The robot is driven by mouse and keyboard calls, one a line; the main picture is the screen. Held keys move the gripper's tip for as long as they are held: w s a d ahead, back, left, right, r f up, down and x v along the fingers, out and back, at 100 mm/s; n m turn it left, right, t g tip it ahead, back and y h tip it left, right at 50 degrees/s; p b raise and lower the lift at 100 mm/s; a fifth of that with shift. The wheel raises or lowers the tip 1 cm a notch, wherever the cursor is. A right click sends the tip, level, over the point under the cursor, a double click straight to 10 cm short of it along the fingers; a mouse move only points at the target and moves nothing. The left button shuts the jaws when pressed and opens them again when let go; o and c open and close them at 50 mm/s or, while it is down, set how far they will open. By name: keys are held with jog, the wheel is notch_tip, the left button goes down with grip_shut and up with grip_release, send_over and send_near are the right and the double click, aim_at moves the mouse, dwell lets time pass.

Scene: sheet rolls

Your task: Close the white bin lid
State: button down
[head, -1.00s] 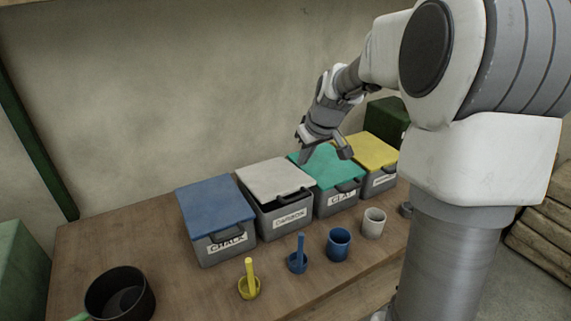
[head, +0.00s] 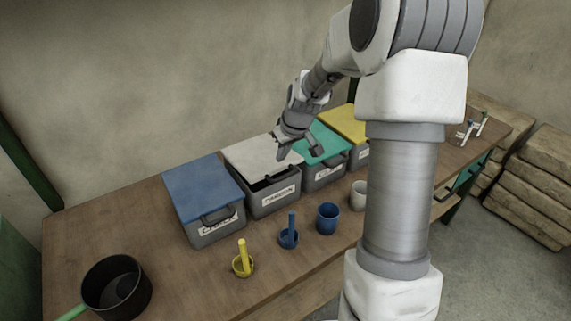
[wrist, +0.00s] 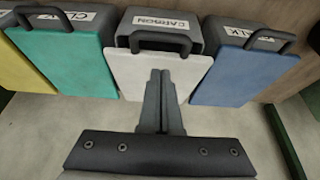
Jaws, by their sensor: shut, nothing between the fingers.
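The white bin lid (head: 250,154) tops the grey bin labelled CARBON (head: 262,208). A dark gap shows under its front edge, so it stands partly open. Its dark handle (head: 285,171) is at the front. In the wrist view the white lid (wrist: 192,76) lies behind my fingers, with its handle (wrist: 160,38) beyond the fingertips. My gripper (head: 281,156) is shut and empty, over the right part of the white lid. It also shows in the wrist view (wrist: 160,74). I cannot tell whether the fingertips touch the lid.
Bins with blue (head: 201,187), green (head: 322,143) and yellow (head: 346,123) lids stand in the same row. In front are a blue cup (head: 327,218), a pale cup (head: 358,195), blue (head: 288,238) and yellow (head: 243,265) dishes with upright sticks, and a dark pot (head: 116,287).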

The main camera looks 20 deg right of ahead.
aim_at(286, 176)
jog(key=shift+s+d+f, duration=0.1)
jog(key=shift+s+f, duration=0.25)
jog(key=shift+f, duration=0.4)
jog(key=shift+s+d+f, duration=0.1)
jog(key=shift+s+f, duration=0.25)
jog(key=shift+f, duration=0.35)
notch_tip(286, 176, down, 6)
jog(key=s+b, duration=0.1)
jog(key=b, duration=0.4)
jog(key=shift+s, duration=0.3)
jog(key=shift+d, duration=0.1)
